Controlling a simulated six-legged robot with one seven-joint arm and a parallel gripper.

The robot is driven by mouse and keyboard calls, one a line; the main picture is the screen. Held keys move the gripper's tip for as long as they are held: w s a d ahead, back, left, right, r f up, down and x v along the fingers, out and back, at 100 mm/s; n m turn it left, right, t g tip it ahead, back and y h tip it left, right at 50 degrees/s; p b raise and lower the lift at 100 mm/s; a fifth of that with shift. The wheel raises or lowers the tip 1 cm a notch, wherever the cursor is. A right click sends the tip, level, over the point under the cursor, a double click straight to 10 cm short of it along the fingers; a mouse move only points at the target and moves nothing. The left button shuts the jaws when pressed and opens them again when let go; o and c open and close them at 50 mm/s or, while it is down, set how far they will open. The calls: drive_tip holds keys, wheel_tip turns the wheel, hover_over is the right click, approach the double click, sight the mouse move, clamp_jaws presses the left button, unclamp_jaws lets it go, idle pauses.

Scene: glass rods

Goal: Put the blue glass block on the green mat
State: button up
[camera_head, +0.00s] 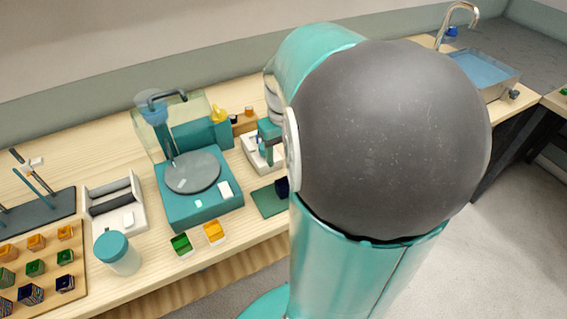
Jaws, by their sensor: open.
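The green mat (266,203) is a small dark green rectangle on the bench, right of the teal machine. My arm covers its right part. A dark navy piece (281,187), which looks like the blue glass block, shows at the mat's right side, half hidden by my arm. I cannot tell whether it rests on the mat or is above it. My gripper is not visible; my large arm link hides that area.
A teal machine with a round grey disc (192,172) stands left of the mat. Green (181,245) and orange (214,232) blocks sit near the front edge. A jar (117,253) and a wooden tray (72,235) of coloured blocks are farther left. A sink (485,75) is back right.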

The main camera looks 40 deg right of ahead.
drive_tip(key=s+a+r+n+t, duration=0.1)
drive_tip(key=a+r+t, duration=0.1)
drive_tip(key=a, duration=0.5)
drive_tip(key=s+a+r+n+t, duration=0.1)
drive_tip(key=s+a+r, duration=0.1)
drive_tip(key=a, duration=0.6)
drive_tip(key=s+a+r+n+t, duration=0.1)
drive_tip(key=a+r, duration=0.3)
drive_tip(key=a, duration=0.4)
drive_tip(key=shift+s+r+t, duration=0.2)
drive_tip(key=shift+s+t, duration=0.15)
drive_tip(key=shift+t, duration=0.45)
drive_tip(key=shift+d, duration=0.1)
